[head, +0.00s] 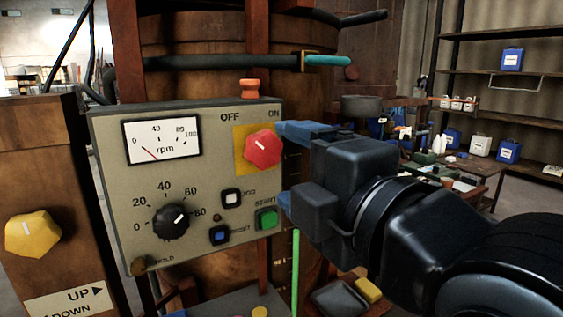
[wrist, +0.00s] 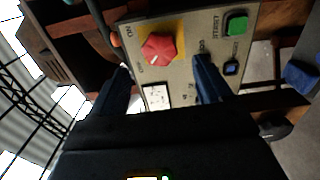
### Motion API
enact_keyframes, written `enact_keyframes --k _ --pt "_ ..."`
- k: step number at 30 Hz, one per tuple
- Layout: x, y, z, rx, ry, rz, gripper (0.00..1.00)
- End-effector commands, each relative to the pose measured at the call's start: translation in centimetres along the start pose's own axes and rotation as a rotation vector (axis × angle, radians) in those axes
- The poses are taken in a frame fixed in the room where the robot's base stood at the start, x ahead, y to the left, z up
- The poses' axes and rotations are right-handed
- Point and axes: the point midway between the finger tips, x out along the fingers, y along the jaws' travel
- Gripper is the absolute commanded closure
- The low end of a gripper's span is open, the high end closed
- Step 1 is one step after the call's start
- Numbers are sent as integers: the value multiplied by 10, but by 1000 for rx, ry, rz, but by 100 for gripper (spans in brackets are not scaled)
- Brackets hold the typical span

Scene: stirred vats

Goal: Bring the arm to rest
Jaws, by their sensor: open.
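My gripper (head: 283,165) is in front of the right side of a control panel (head: 110,205). Its two blue fingers are apart, with nothing between them. The red knob (head: 263,149) sits on a yellow plate just left of the upper finger, its white mark pointing up-left. In the wrist view the red knob (wrist: 160,49) lies beyond the fingers, between their lines, and the gripper (wrist: 162,72) is open. I cannot tell whether a finger touches the panel. My arm runs from the gripper to the lower right of the head view.
The panel has an rpm meter (head: 161,140), black dial (head: 171,222) and green START button (head: 267,219). A wooden vat (head: 205,75) stands behind. A yellow knob (head: 33,234) is at left. Shelves (head: 510,85) and a cluttered bench (head: 455,168) stand at right.

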Motion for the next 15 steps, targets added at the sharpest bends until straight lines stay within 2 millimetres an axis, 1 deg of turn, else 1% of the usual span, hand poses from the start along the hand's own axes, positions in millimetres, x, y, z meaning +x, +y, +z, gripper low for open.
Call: enact_keyframes --k 3,11,15 --pt "-6 0 0 0 0 0 22" --pt "-6 0 0 0 0 -1 22" --pt "-8 -8 2 46 -8 0 22"
